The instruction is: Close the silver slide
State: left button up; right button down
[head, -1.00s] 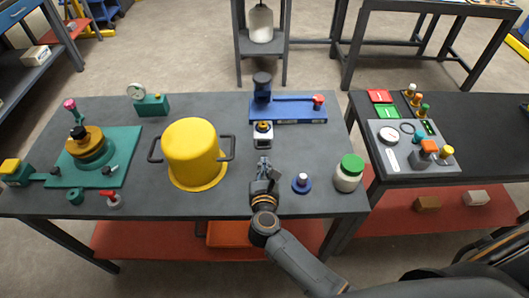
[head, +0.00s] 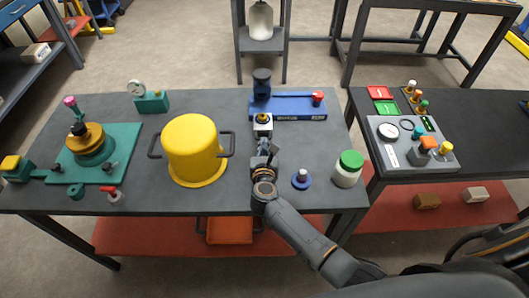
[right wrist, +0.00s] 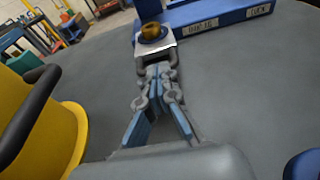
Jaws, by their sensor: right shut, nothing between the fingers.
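The silver slide (head: 263,131) is a small pale metal block with a dark-and-yellow knob on top. It sits at the front edge of the blue base (head: 290,117), which carries a dark blue post and a red knob. In the right wrist view the slide (right wrist: 158,48) meets the labelled blue base (right wrist: 225,22), and a grey handle sticks out of its near side. My right gripper (head: 268,152) is shut and empty just in front of the slide. In the right wrist view its fingertips (right wrist: 158,70) are at the handle; I cannot tell whether they touch. My left gripper is out of view.
A yellow pot (head: 192,150) with dark handles stands left of my right gripper. A blue disc with a peg (head: 301,179) and a green-lidded jar (head: 348,168) stand to its right. A green fixture (head: 95,155) is at the left. A control panel (head: 408,148) is on the right table.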

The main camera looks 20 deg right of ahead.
aim_at(263, 127)
jog(key=x, duration=0.2)
jog(key=r+b+x, duration=0.1)
jog(key=x, duration=0.2)
jog(key=b+x, duration=0.1)
jog(key=x, duration=0.2)
jog(key=shift+w+r, duration=0.2)
jog(key=shift+w, duration=0.25)
jog(key=shift+r, duration=0.5)
jog(key=shift+s, duration=0.1)
jog(key=shift+s+a+f, duration=0.1)
jog(key=shift+s+a, duration=0.05)
jog(key=shift+s, duration=0.15)
jog(key=v, duration=1.1)
jog(key=shift+s, duration=0.25)
